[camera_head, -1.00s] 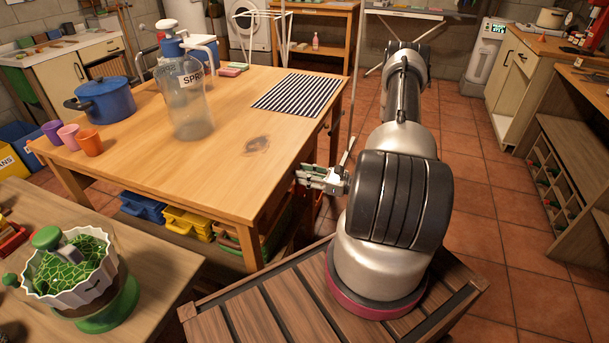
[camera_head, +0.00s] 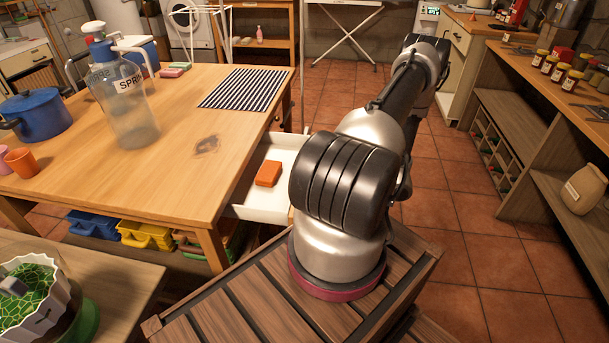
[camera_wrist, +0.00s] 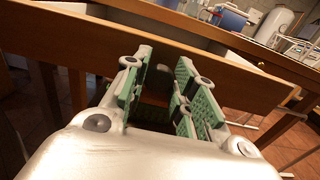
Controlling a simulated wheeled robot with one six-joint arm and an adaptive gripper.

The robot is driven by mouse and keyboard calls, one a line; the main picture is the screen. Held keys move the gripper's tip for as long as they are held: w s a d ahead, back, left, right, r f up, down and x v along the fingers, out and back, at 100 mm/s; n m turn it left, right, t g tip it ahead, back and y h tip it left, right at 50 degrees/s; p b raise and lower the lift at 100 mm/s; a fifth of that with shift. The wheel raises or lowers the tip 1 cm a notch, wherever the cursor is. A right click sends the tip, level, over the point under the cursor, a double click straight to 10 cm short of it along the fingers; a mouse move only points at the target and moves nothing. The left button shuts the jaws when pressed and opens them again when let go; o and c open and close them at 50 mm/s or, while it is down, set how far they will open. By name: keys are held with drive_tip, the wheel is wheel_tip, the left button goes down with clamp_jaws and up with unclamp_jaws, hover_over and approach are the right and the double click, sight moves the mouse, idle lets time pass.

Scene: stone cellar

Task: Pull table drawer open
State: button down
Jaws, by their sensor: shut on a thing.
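The wooden table (camera_head: 160,170) stands at the left in the head view. Its drawer (camera_head: 263,207) is pulled out from the table's right side, showing a white inside with an orange block (camera_head: 268,174) in it. In the wrist view the brown drawer front (camera_wrist: 225,78) runs across, directly beyond my gripper (camera_wrist: 160,85). The green-padded fingers are at the drawer front and shut on its handle, which is mostly hidden between them. In the head view my arm hides the gripper.
A clear bottle (camera_head: 130,110), a blue pot (camera_head: 37,114) and a striped mat (camera_head: 243,89) are on the tabletop. Yellow bins (camera_head: 146,235) sit under it. Shelving (camera_head: 540,120) stands at the right. Open tiled floor (camera_head: 440,210) lies between.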

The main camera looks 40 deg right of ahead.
drive_tip(key=shift+v, duration=1.35)
drive_tip(key=c, duration=1.2)
unclamp_jaws()
drive_tip(key=shift+o, duration=0.2)
drive_tip(key=shift+s, duration=0.1)
drive_tip(key=v, duration=1.1)
drive_tip(key=shift+s+d, duration=0.3)
